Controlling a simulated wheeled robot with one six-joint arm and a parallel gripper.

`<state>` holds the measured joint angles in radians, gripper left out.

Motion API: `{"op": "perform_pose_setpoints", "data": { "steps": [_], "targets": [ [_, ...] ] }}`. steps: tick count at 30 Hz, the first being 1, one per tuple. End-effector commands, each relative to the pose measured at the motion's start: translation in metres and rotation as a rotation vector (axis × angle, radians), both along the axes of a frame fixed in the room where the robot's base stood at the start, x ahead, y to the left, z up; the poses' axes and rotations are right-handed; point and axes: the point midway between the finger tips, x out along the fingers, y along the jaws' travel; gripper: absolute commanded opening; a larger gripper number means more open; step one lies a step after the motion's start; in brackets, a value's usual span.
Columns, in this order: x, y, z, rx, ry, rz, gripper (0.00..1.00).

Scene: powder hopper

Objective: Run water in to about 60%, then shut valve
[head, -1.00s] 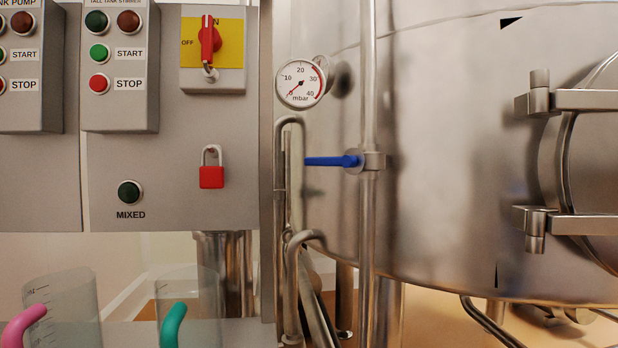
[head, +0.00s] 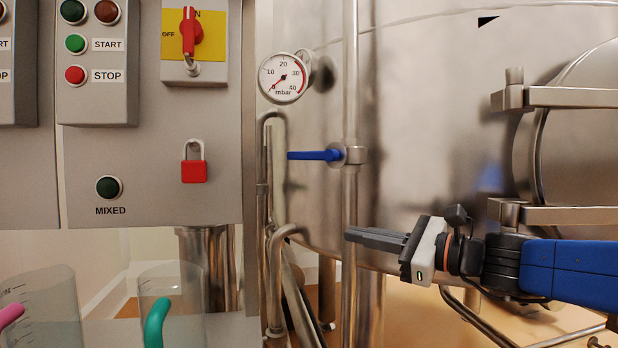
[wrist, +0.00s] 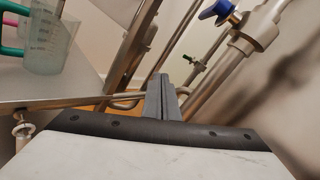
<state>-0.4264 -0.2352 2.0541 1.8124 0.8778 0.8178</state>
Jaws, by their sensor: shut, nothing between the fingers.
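The blue valve handle (head: 314,155) sits on a vertical steel pipe (head: 350,205) in front of the tank (head: 430,110). It lies level, pointing left across the pipe. My gripper (head: 350,236) is shut and empty, pointing left, below the valve in the head view. In the wrist view my shut fingers (wrist: 162,85) point up the picture, with the blue handle (wrist: 215,9) beyond them at upper right, apart from them. A pale upright strip (head: 280,170), perhaps a level tube, stands between bent pipes left of the valve. I cannot read a water level on it.
A round mbar gauge (head: 284,77) has its needle near the low end. A control panel (head: 130,180) with buttons, a red switch (head: 191,32) and a red padlock (head: 194,170) fills the left. Clear jugs (head: 172,300) stand below. A hatch (head: 575,140) is at right.

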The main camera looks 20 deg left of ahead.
Motion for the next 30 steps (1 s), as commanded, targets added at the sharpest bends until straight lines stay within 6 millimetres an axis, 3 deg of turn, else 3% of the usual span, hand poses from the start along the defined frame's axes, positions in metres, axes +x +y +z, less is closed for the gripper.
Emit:
{"op": "perform_pose_setpoints", "data": {
  "steps": [3, 9, 17, 30],
  "targets": [
    [0.022, 0.024, 0.027, 0.156, 0.141, -0.001, 0.0],
    [0.043, 0.042, 0.052, 0.312, 0.288, -0.001, 0.0],
    [0.052, 0.057, 0.06, 0.342, 0.316, -0.001, 0.0],
    [0.077, 0.125, 0.077, 0.34, 0.315, 0.001, 0.0]
  ]
}}
